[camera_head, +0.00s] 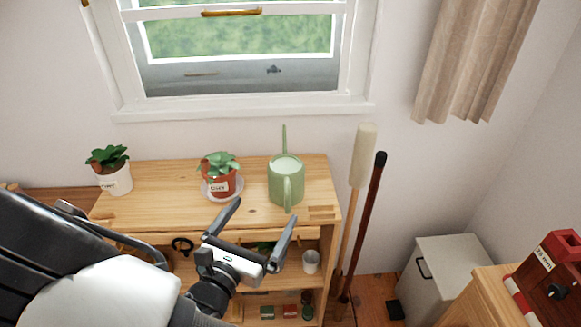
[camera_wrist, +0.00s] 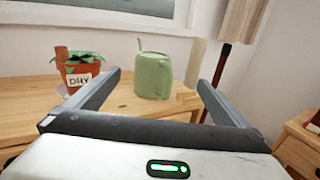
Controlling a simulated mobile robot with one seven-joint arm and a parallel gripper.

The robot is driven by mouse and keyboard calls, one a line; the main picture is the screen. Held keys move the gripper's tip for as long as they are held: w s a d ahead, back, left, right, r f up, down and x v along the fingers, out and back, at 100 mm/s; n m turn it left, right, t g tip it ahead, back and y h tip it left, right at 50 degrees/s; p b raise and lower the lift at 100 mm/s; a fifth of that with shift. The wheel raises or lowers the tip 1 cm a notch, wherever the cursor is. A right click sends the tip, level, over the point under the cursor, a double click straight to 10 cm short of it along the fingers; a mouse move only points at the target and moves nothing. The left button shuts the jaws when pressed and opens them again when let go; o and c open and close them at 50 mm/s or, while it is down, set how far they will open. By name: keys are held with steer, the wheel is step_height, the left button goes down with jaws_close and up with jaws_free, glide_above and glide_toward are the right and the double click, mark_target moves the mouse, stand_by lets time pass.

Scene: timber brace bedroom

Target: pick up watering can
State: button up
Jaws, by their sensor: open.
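A green watering can (camera_head: 284,184) stands upright on the top of a wooden shelf unit (camera_head: 262,215), near its right end below the window. In the wrist view the watering can (camera_wrist: 153,76) shows beyond the fingers, in the space between them. My gripper (camera_head: 266,217) is open and empty in front of the shelf's front edge, its fingers pointing toward the can without touching it. In the wrist view my gripper (camera_wrist: 158,82) has its two fingers wide apart.
A potted plant (camera_head: 222,180) on a saucer stands just left of the can; another plant (camera_head: 110,170) is further left. Long-handled tools (camera_head: 364,200) lean right of the shelf. A grey bin (camera_head: 440,275) and red box (camera_head: 553,280) are at the right.

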glide_toward(283, 168)
steer(key=shift+n+y, duration=0.3)
steer(key=shift+n, duration=0.1)
steer(key=x, duration=0.5)
steer(key=shift+s+d+f+b, duration=0.15)
steer(key=shift+d+f+b, duration=0.15)
steer(key=shift+b, duration=0.1)
steer(key=x, duration=0.5)
steer(key=shift+a+f+b, duration=0.1)
steer(key=shift+f+b, duration=0.1)
steer(key=shift+b, duration=0.1)
steer(key=c, duration=2.1)
steer(key=shift+r, duration=0.25)
